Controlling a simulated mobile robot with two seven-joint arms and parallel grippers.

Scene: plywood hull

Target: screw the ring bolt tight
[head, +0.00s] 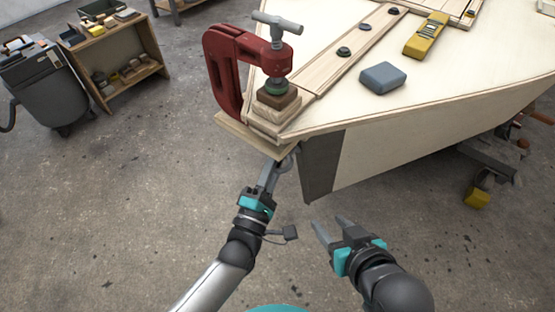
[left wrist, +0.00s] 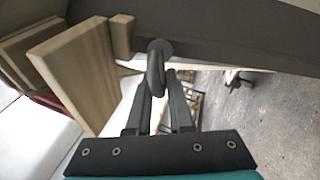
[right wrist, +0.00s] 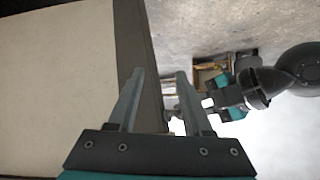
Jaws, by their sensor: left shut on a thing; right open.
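The ring bolt (head: 287,163) is a grey metal ring at the dark post (head: 321,166) at the hull's front corner. In the left wrist view the ring bolt (left wrist: 157,62) has a round collar against the dark post, and its ring hangs between my left fingertips. My left gripper (head: 276,168) is shut on the ring from below; it also shows in the left wrist view (left wrist: 158,88). My right gripper (head: 328,221) is open and empty, below and to the right of the bolt. In the right wrist view (right wrist: 160,80) its fingers are apart beside the post.
A red clamp (head: 226,75) stands on the hull corner above, on wooden blocks (head: 274,106). A grey-blue block (head: 383,78) and a yellow tool (head: 426,34) lie on the hull panel (head: 450,85). A vacuum (head: 45,85) and a shelf (head: 116,60) stand at left. Floor below is open.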

